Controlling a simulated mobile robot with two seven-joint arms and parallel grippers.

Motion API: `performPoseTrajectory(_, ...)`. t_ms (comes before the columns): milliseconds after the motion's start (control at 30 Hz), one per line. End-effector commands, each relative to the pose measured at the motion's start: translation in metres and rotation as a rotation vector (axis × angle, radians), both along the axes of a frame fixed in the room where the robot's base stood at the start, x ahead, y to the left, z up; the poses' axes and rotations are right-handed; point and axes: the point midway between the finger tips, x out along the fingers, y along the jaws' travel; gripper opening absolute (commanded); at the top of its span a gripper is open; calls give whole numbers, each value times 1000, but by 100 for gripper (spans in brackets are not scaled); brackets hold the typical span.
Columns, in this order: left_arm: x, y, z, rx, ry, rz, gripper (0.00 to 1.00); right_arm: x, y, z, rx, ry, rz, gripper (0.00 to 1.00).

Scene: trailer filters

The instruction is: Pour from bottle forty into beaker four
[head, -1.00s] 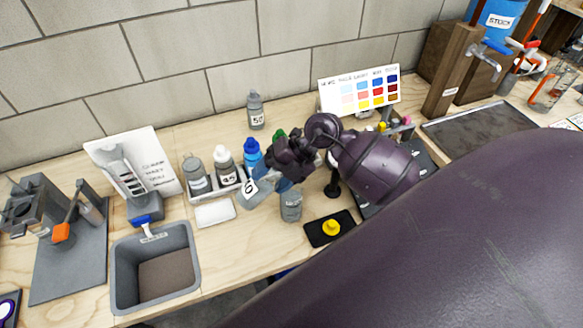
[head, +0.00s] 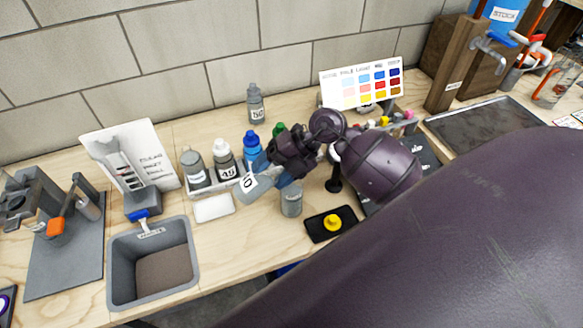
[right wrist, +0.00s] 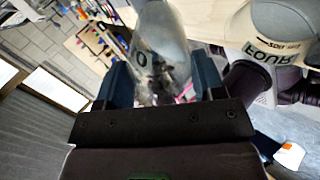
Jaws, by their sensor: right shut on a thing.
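My right gripper (head: 283,178) is shut on a grey bottle (head: 254,187), held tilted well over above the bench. Only a "0" of its label shows, so I cannot read the full number. The right wrist view shows the bottle (right wrist: 162,25) between the blue fingers (right wrist: 163,80). A grey beaker (head: 291,201) stands upright on the bench, just right of and below the held bottle. In the right wrist view the beaker (right wrist: 283,30) reads "FOUR". The bottle and beaker look apart; whether liquid flows cannot be seen. My left gripper is out of view.
A rack with several bottles (head: 225,158) stands left of the gripper, a white pad (head: 213,208) before it. A bottle labelled 50 (head: 256,104) stands behind. A black pad with a yellow knob (head: 331,224) lies right of the beaker. A grey bin (head: 193,265) is front left.

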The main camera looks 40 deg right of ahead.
Motion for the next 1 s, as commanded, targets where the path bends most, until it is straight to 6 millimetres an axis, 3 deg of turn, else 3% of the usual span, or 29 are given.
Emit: performPoseTrajectory(1000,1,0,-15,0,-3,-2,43,0,0,-4,60,-19,0,25)
